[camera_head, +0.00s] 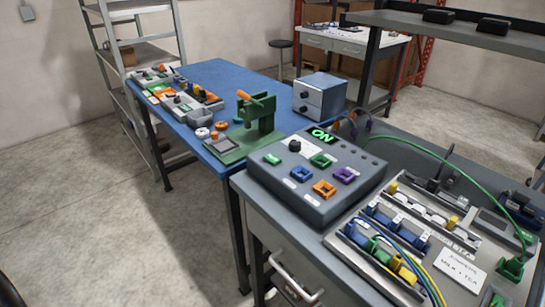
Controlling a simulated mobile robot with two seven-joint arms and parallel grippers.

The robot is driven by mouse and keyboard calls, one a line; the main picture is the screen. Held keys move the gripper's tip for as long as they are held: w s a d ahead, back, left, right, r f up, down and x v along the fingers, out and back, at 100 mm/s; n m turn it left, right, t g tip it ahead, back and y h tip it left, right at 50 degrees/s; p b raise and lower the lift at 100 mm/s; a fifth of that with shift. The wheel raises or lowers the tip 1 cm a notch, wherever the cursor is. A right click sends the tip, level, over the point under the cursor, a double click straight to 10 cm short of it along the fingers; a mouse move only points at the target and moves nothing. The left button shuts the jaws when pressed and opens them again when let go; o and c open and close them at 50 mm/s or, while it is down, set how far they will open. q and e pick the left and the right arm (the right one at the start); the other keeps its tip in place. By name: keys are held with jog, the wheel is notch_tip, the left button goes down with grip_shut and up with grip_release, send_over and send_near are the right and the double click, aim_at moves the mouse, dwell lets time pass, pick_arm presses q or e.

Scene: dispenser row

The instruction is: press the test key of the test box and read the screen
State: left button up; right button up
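The test box (290,196) is a dark grey sloped box on the near grey bench. White labels are too small to read, so I cannot tell which part is the test key. Neither gripper is in view.
Right of the box stand a rack of blue, green and yellow connectors (379,245), a white card (462,269) and a green cable (437,152). Floor at left is clear.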

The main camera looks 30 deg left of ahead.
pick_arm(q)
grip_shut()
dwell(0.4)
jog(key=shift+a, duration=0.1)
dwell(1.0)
